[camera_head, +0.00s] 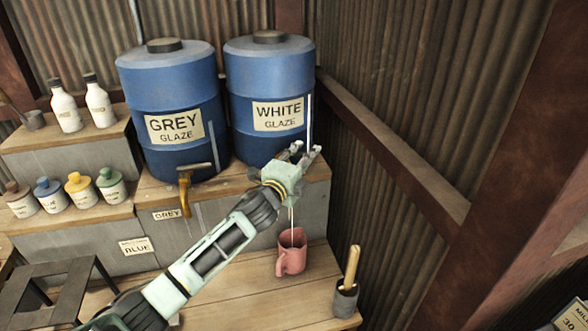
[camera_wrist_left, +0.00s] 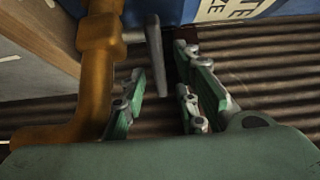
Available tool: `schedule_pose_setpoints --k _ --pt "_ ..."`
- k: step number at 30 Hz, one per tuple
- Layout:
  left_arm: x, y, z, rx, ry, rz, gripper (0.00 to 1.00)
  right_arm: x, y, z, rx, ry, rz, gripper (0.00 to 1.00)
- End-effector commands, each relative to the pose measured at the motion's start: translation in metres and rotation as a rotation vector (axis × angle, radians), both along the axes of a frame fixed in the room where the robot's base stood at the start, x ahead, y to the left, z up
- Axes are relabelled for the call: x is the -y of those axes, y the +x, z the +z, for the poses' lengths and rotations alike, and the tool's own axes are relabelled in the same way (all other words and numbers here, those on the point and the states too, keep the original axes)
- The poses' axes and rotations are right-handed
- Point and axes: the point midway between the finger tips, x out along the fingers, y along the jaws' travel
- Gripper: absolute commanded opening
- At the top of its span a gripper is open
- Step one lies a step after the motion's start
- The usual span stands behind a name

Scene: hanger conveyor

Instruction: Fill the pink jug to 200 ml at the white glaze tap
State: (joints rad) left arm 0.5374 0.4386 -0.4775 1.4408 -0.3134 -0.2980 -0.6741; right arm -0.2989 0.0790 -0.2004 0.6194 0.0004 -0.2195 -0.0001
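The pink jug (camera_head: 290,260) stands upright on the lower wooden bench below the white glaze tap, its handle to the left. A thin white stream falls into its mouth; the liquid level and any marks are too small to read. The blue WHITE GLAZE drum (camera_head: 262,78) stands on the upper shelf. My left gripper (camera_head: 306,154) is in front of this drum and hides its tap in the head view. In the left wrist view, its fingers (camera_wrist_left: 165,105) are apart, with the grey tap lever (camera_wrist_left: 156,55) between them and the brass tap pipe (camera_wrist_left: 98,70) at the left. My right gripper is not in view.
The GREY GLAZE drum (camera_head: 168,105) with its brass tap (camera_head: 185,185) stands to the left. A dark pot (camera_head: 345,301) with a wooden-handled tool stands right of the jug. Several glaze bottles fill the left shelves. A corrugated wall (camera_head: 420,110) closes the right side.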

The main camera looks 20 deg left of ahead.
Motion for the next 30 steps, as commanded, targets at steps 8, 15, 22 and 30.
schedule_pose_setpoints --k 8,15,22,30 --pt "-0.007 -0.049 -0.001 -0.002 0.001 -0.001 0.28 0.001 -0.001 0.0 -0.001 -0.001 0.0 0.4" --pt "-0.012 -0.089 -0.001 -0.003 0.001 -0.001 0.28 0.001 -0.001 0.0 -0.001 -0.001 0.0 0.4" --pt "-0.015 -0.107 0.0 -0.001 0.0 0.0 0.28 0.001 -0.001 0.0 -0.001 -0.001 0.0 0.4" --pt "-0.015 -0.108 0.0 -0.001 0.0 0.0 0.28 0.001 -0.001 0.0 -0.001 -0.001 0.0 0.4"
